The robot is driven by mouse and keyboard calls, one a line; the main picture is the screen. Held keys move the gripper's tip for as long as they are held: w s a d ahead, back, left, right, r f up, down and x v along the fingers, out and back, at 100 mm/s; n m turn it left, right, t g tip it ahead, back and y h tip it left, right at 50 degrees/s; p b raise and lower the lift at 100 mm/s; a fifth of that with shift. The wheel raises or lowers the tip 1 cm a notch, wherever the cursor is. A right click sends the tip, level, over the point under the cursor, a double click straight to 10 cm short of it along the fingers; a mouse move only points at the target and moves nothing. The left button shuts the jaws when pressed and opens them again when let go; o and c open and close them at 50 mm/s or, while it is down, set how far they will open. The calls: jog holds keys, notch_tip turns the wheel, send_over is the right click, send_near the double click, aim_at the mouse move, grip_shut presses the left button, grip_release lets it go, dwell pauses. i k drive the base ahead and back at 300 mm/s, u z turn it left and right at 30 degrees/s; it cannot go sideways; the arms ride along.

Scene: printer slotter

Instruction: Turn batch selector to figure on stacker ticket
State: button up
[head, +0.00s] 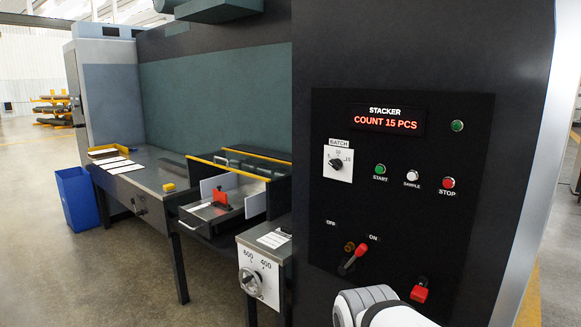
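The batch selector (337,163) is a small black knob on a white plate marked BATCH, on the dark stacker panel. A figure at the plate's right looks like 15; the others are too small to read surely. The knob seems to point up and right, toward that figure, but its pointer is hard to make out. The stacker display (388,119) reads COUNT 15 PCS in red. A white paper (273,239) lies on the small grey stand, its writing unreadable; I cannot tell if it is the stacker ticket. Only part of my white arm shows at the bottom; my gripper is not in view.
Green START (380,169), white SAMPLE (412,176) and red STOP (448,183) buttons sit right of the selector. A red OFF/ON handle (352,260) and a red switch (419,291) are below. A handwheel (250,281) and a blue bin (78,197) stand left.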

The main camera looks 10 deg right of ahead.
aim_at(336, 163)
jog(key=i, duration=1)
jog(key=u, duration=0.05)
